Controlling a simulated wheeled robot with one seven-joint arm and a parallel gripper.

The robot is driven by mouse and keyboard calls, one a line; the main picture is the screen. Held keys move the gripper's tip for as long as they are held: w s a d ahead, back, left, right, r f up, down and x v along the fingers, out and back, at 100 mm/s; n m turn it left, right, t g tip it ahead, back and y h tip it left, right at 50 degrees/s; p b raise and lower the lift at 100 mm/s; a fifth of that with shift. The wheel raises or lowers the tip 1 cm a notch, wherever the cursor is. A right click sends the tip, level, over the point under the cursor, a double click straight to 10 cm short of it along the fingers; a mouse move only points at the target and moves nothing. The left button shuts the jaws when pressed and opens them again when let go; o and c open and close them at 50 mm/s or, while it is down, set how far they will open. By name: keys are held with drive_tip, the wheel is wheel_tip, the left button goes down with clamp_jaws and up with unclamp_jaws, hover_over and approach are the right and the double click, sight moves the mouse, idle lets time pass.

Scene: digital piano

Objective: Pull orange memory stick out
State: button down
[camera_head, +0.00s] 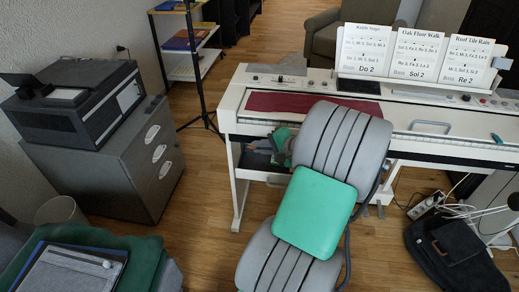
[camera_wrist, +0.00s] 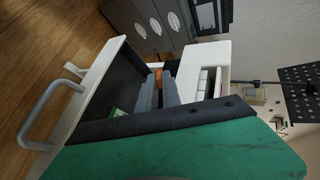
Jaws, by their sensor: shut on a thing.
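A small orange piece, the memory stick (camera_wrist: 158,66), shows in the wrist view at the tips of my gripper (camera_wrist: 158,78). The two grey fingers are close together and shut on it. Most of the stick is hidden by the fingers, and I cannot tell whether it is still in a socket. In the head view my arm reaches under the left front of the white digital piano (camera_head: 235,112).
A white-fronted drawer (camera_wrist: 88,92) with a grey handle (camera_wrist: 42,112) stands open beside my gripper. A small green thing (camera_wrist: 118,112) lies in it. Grey cabinets (camera_head: 125,165) with a printer stand at left. A black bag (camera_head: 455,255) and cables lie at right.

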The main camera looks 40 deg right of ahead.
wheel_tip(320, 180, down, 6)
drive_tip(key=b, duration=0.5)
drive_tip(key=shift+r, duration=0.1)
drive_tip(key=c, duration=1.5)
unclamp_jaws()
drive_tip(key=shift+o, duration=0.2)
drive_tip(key=shift+r, duration=0.1)
drive_tip(key=p+v, duration=0.3)
drive_tip(key=v, duration=0.1)
drive_tip(key=shift+s+r, duration=0.15)
drive_tip(key=shift+s, duration=0.25)
